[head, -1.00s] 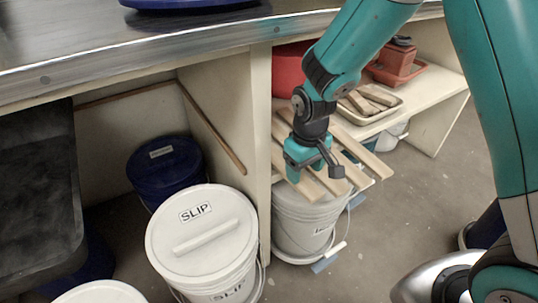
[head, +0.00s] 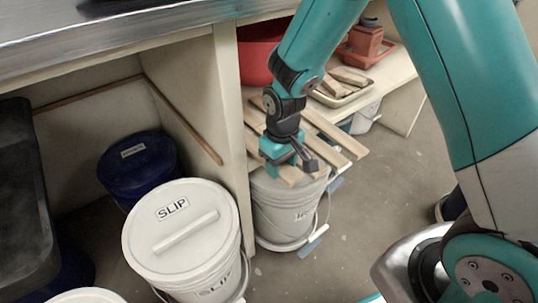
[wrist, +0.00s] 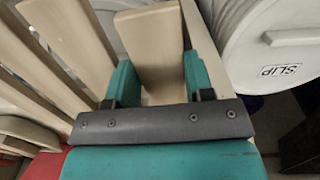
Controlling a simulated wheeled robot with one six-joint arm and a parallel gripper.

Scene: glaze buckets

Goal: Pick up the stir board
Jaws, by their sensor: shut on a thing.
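The stir board (wrist: 155,50) is a pale wooden slat between the two teal fingers in the wrist view. My gripper (wrist: 156,84) is shut on it near one end. In the head view, my gripper (head: 285,156) points down at the slats above a white bucket (head: 284,210). The fingers partly hide the held board there. Other pale slats (head: 335,131) lie side by side with gaps, close beside it. I cannot tell whether the held board is clear of them.
A white SLIP bucket (head: 180,235) stands to the left, past the shelf's upright panel (head: 232,130). A dark blue bucket (head: 138,165) is behind it. The floor at right is open.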

